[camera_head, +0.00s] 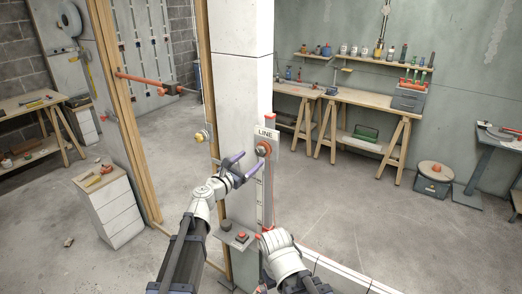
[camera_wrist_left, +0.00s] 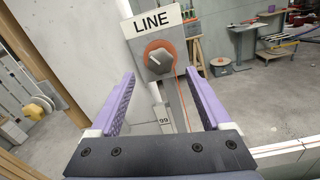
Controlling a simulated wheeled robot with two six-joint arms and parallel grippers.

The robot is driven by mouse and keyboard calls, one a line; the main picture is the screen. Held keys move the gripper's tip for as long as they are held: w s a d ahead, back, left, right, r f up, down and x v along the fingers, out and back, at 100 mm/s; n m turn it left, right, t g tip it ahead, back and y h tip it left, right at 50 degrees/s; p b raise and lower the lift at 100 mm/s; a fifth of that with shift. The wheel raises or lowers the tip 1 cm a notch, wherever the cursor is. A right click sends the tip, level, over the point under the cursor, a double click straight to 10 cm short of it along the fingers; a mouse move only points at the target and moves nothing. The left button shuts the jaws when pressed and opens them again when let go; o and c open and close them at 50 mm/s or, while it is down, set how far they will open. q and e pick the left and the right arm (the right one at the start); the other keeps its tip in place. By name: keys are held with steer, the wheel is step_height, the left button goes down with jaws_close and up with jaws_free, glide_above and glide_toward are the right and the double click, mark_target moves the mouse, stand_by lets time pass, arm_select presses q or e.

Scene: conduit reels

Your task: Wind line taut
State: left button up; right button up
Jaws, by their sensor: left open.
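The reel (camera_head: 263,148) with an orange rim and a grey knob is on a grey plate under a LINE label (camera_head: 265,132) on the pillar. It also shows in the left wrist view (camera_wrist_left: 159,59), with a thin orange line running down from its right side. My left gripper (camera_head: 248,164) is open and empty, just in front of and below the reel. In the left wrist view its purple fingers (camera_wrist_left: 158,76) stand either side of the reel's plate, apart from the knob. My right arm's white wrist (camera_head: 280,252) is low by the pillar; its fingers cannot be made out.
Workbenches (camera_head: 350,97) stand at the back. The floor right of the pillar is open.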

mark_target(259, 152)
arm_select(q)
steer(key=x, duration=0.7)
steer(key=shift+w, duration=0.2)
steer(key=shift+s, duration=0.1)
steer(key=shift+c, duration=0.3)
jaws_close()
